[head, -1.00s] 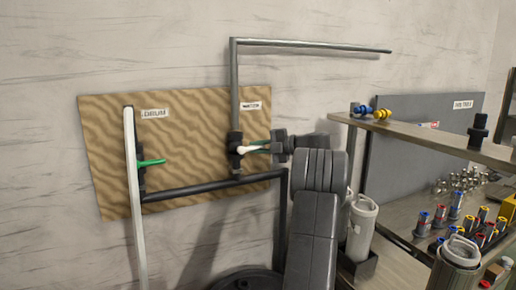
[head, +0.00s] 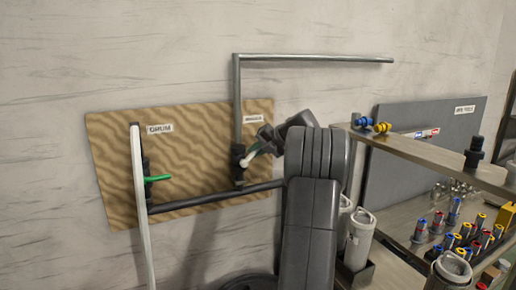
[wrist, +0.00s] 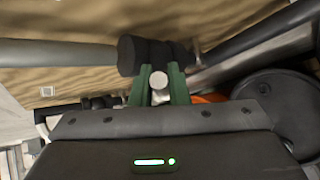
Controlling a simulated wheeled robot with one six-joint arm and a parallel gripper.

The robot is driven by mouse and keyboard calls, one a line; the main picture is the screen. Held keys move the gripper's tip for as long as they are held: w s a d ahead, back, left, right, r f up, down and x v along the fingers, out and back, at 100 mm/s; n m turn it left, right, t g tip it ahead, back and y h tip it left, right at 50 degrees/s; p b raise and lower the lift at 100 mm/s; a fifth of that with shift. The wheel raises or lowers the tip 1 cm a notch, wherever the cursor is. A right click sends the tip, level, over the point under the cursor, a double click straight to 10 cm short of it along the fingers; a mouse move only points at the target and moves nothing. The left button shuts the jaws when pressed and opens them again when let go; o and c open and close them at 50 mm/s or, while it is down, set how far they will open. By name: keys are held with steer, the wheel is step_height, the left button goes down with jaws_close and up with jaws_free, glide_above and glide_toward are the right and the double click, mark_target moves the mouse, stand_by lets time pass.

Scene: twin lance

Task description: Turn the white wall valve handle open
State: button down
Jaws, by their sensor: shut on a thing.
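The white valve handle (head: 247,161) sits on a dark valve body (head: 238,153) on the grey pipe, at the right side of the wooden wall panel. It slants up and to the right. My gripper (head: 256,150) is at the handle's outer end, with my arm coming in from the right. In the wrist view, the handle's round white end (wrist: 158,80) lies between the two green fingers of my gripper (wrist: 160,86), which are shut on it. The black valve body (wrist: 150,54) is just beyond the fingertips. My arm partly covers the lower pipes in the head view.
A green valve handle (head: 157,178) sits on the left pipe beside the white upright pipe (head: 139,215). A dark pipe (head: 215,197) crosses low between the valves. A metal shelf (head: 430,158) with bottles and canisters (head: 359,240) stands to the right.

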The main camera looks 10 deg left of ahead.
steer(key=shift+s+a+r, duration=0.1)
stand_by(0.3)
steer(key=c, duration=1.4)
jaws_free()
steer(key=b+v, duration=0.1)
steer(key=v, duration=1.3)
steer(key=shift+s+a+r, duration=0.15)
steer(key=shift+a, duration=0.1)
steer(key=shift+c, duration=0.2)
